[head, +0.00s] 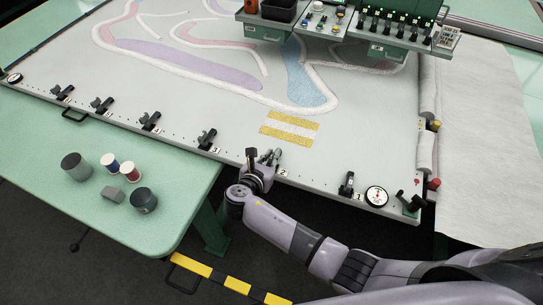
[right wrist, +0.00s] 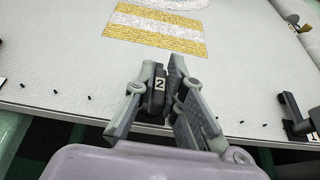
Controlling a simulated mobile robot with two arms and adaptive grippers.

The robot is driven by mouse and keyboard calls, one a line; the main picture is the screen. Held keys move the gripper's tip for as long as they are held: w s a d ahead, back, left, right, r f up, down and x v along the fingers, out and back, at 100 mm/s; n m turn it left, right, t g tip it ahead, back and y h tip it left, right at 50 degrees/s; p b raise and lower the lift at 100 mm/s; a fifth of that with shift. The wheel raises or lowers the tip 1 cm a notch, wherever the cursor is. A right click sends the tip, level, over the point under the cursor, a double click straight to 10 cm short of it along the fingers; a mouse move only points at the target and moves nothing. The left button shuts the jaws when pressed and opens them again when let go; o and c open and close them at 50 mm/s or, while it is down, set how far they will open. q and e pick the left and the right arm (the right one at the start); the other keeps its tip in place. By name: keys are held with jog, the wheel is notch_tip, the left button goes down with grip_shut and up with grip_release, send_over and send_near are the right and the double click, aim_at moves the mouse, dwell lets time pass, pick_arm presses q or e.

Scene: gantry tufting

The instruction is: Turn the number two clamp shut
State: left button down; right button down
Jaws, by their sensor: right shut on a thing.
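The number two clamp sits on the front edge of the pale tufting frame (head: 235,145), beside its "2" label (head: 283,173). It is mostly hidden by my right gripper (head: 268,160) in the head view. In the right wrist view, the dark clamp part with a "2" tag (right wrist: 159,85) is between the fingers of my right gripper (right wrist: 162,72), which is shut on it. How far the clamp is turned cannot be told. My left gripper is not in view.
Similar black clamps stand along the edge, number three (head: 208,138) to the left and number one (head: 347,184) to the right, near a round dial (head: 377,196). A green table (head: 60,140) with cups and spools is at left. A tool gantry (head: 345,45) is above the cloth.

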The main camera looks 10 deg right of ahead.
jog(key=shift+s+f, duration=0.15)
jog(key=shift+f, duration=0.15)
jog(key=c, duration=1.8)
grip_release()
jog(key=shift+o, duration=0.7)
jog(key=shift+r, duration=0.1)
jog(key=v, duration=1.2)
jog(key=shift+r, duration=0.1)
